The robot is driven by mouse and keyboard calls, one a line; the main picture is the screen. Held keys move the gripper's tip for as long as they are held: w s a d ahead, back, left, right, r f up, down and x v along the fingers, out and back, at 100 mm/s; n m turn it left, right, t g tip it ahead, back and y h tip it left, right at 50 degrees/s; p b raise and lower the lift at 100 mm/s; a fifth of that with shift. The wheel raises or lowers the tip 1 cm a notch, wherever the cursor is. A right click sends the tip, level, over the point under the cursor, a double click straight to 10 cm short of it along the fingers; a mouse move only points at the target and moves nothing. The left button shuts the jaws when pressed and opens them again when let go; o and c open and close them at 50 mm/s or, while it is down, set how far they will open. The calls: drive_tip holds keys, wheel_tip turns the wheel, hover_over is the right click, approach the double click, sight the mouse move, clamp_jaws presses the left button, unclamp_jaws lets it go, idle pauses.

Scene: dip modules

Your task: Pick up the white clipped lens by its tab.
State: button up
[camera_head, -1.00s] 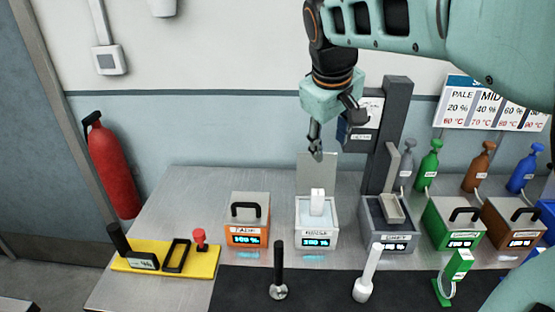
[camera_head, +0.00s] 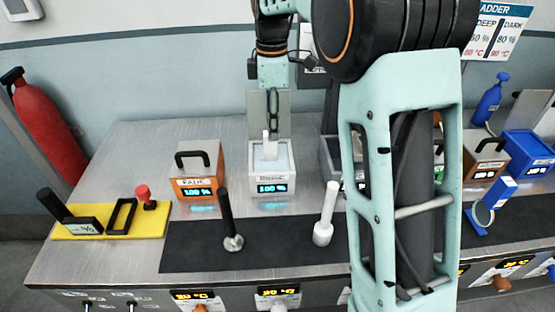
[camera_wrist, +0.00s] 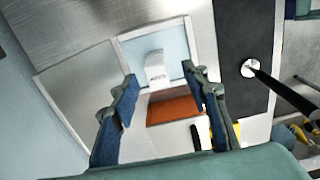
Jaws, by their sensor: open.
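The white clipped lens stands in the rinse bath, and its white tab (camera_head: 266,137) points up out of the pale blue liquid. The tab (camera_wrist: 155,65) also shows in the wrist view, between my fingertips and a little beyond them. The lens itself is hard to make out. The rinse bath (camera_head: 286,175) is a white open box with its grey lid raised behind it. My gripper (camera_head: 272,100) is above the bath in the head view. Its dark fingers (camera_wrist: 160,78) are apart and empty in the wrist view, one on each side of the tab.
An orange lidded box (camera_head: 195,172) with a black handle stands close left of the bath. A dark slotted station (camera_head: 331,158) stands to the right, partly behind my arm. A black rod (camera_head: 228,218) and a white rod (camera_head: 327,212) stand on the dark mat in front.

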sight(270, 150)
wheel_tip(270, 150, down, 4)
drive_tip(key=shift+a+f, duration=0.1)
drive_tip(key=shift+w+a+f, duration=0.15)
drive_tip(key=shift+f, duration=1.25)
drive_tip(key=shift+w+a+f, duration=0.1)
drive_tip(key=shift+f, duration=1.25)
clamp_jaws()
